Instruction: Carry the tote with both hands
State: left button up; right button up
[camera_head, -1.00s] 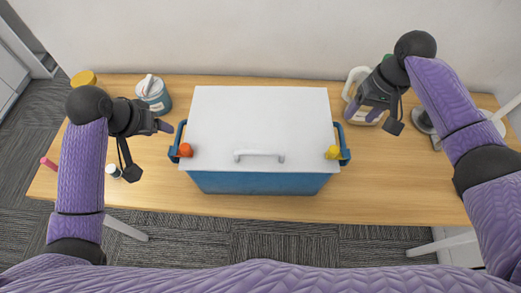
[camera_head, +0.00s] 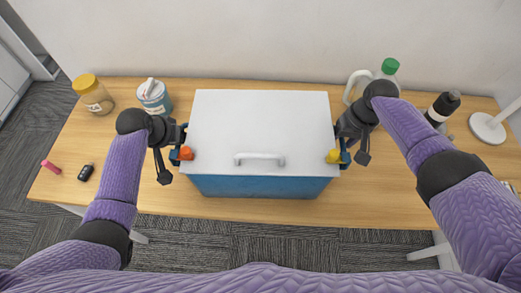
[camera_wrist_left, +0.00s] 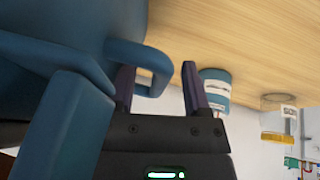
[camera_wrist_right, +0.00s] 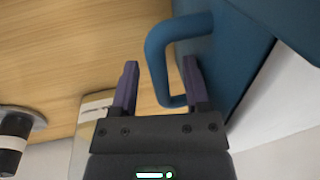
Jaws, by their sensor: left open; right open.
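The tote is a blue box with a white lid (camera_head: 260,120) and a pale lid handle, standing on the wooden table. An orange latch (camera_head: 186,153) and a yellow latch (camera_head: 333,155) sit at its sides. My left gripper (camera_head: 181,133) is open at the left side handle; in the left wrist view the blue handle (camera_wrist_left: 152,82) lies between its fingers (camera_wrist_left: 157,90). My right gripper (camera_head: 343,132) is open at the right side handle; in the right wrist view that handle (camera_wrist_right: 158,65) lies between its fingers (camera_wrist_right: 160,85). The fingertips are partly hidden in the head view.
On the left of the table stand a yellow-lidded jar (camera_head: 95,97) and a blue-and-white tub (camera_head: 154,96). A pink item (camera_head: 51,167) and a small black item (camera_head: 86,172) lie in front. A green-capped jug (camera_head: 389,70), a dark bottle (camera_head: 442,107) and a white stand (camera_head: 488,127) are at right.

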pick_arm(q)
grip_shut()
pick_arm(e)
grip_shut()
dwell(1.2)
